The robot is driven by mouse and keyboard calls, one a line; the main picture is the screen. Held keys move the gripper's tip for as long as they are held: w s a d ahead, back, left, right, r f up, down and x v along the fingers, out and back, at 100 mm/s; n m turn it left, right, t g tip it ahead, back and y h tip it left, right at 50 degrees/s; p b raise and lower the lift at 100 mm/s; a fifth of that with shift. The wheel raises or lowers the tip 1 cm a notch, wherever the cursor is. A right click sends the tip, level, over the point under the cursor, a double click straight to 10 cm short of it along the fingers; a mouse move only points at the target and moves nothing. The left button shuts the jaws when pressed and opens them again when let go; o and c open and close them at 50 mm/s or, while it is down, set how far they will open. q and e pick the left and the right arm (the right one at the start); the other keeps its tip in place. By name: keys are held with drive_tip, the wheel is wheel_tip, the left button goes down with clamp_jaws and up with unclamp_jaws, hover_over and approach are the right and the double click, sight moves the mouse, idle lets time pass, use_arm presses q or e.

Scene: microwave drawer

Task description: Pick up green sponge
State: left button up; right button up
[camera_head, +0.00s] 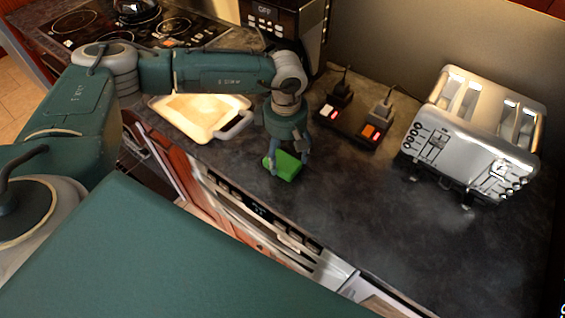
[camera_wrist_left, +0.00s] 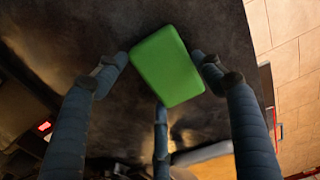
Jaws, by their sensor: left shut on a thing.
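The green sponge (camera_head: 287,167) is near the front edge of the dark countertop in the head view. My left gripper (camera_head: 277,162) points down at it, with its fingers around it. In the left wrist view the green sponge (camera_wrist_left: 167,66) lies between the fingertips of my left gripper (camera_wrist_left: 165,68), with fingers at its left and right sides and a third finger below it. The left gripper is shut on the sponge. I cannot tell whether the sponge touches the counter. My right gripper is not in view.
A white tray (camera_head: 231,133) with a handle lies left of the gripper. A power strip with plugs (camera_head: 355,124) and a silver toaster (camera_head: 470,140) stand to the right. A dark appliance (camera_head: 296,28) and a stovetop (camera_head: 100,25) are behind. The front right counter (camera_head: 400,235) is clear.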

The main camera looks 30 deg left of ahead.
sight(286, 157)
use_arm(q)
drive_tip(key=shift+r, duration=0.1)
drive_tip(key=shift+w+r+b, duration=0.1)
drive_tip(key=shift+r+b, duration=0.2)
drive_tip(key=shift+r, duration=0.25)
wheel_tip(286, 157, up, 19)
drive_tip(key=b, duration=0.5)
drive_tip(key=shift+f, duration=0.15)
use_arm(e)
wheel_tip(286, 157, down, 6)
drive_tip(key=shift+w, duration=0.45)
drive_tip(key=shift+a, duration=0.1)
use_arm(q)
drive_tip(key=shift+o, duration=1.3)
drive_tip(key=c, duration=1)
drive_tip(key=shift+c, duration=0.4)
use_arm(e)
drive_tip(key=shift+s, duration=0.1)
